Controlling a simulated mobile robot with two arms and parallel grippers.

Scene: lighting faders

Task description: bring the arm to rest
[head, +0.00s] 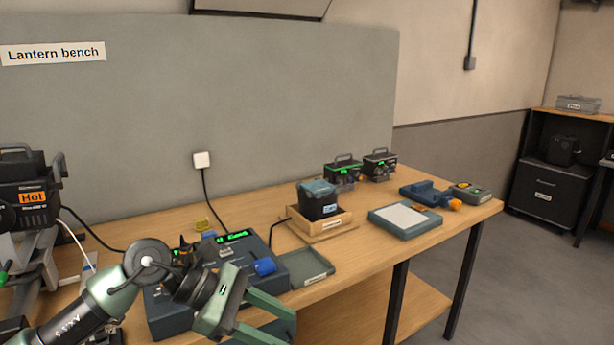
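My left arm comes in from the lower left, over the front edge of the bench (367,255). Its green gripper (290,333) points to the lower right, with its two fingers apart and nothing seen between them. The gripper is in front of a dark blue fader console (160,315) with a green lit display, and it hides part of the console. I cannot tell whether the gripper touches anything. My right gripper is not in view.
A grey-green tray (312,270) lies right of the console. Behind it a dark blue-topped unit (318,198) sits in a wooden cradle. A flat pad (405,219) lies further right. A lamp marked "Hot" (30,190) stands at the left. Open floor lies right of the bench.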

